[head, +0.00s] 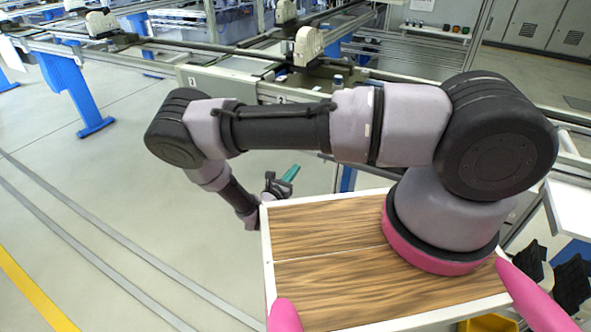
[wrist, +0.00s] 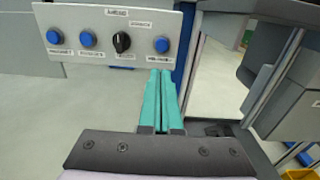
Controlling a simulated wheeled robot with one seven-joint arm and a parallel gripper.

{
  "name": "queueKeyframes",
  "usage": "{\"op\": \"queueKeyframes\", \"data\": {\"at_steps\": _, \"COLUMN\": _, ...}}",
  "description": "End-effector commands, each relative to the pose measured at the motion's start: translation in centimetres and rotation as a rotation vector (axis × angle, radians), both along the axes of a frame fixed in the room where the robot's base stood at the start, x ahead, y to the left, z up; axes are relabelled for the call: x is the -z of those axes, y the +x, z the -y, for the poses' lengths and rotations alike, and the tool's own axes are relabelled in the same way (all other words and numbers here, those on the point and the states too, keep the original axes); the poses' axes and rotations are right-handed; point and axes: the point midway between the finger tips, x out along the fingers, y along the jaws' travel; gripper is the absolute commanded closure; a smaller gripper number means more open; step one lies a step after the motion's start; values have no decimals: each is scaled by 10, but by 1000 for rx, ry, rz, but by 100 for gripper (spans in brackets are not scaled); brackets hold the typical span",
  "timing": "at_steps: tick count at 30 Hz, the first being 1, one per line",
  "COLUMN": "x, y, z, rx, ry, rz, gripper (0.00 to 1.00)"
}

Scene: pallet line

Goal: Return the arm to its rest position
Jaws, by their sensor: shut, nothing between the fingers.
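My arm reaches left from its base on the wood-topped platform and bends down at the elbow. My gripper (head: 290,173) hangs past the platform's far left corner, its teal fingers pointing up and to the right in the head view. In the wrist view the two teal fingers of my gripper (wrist: 161,73) lie side by side, shut and empty. They point toward a grey control panel (wrist: 112,38) with blue buttons and a black knob. I cannot tell the exact gap between fingertips and panel.
A conveyor line (head: 235,75) with metal rails runs across the back. A blue support leg (head: 72,88) stands at the left. Grey cabinets (head: 545,25) stand at the far right. The floor (head: 120,190) left of the platform is clear, with grey strips and a yellow line.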

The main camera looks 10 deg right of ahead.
Motion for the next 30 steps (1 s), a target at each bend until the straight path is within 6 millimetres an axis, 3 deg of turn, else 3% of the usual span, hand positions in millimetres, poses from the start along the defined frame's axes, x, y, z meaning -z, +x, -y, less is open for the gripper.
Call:
{"op": "queueKeyframes", "data": {"at_steps": 9, "x": -2, "y": 1, "z": 0, "rx": 7, "ry": 6, "rz": 2, "gripper": 100}}
{"op": "queueKeyframes", "data": {"at_steps": 13, "x": -22, "y": 4, "z": 4, "rx": 82, "ry": 68, "rz": 20, "gripper": 100}}
{"op": "queueKeyframes", "data": {"at_steps": 20, "x": -99, "y": 8, "z": 26, "rx": 403, "ry": 333, "rz": 92, "gripper": 100}}
{"op": "queueKeyframes", "data": {"at_steps": 30, "x": -216, "y": -11, "z": 67, "rx": 882, "ry": 771, "rz": 221, "gripper": 100}}
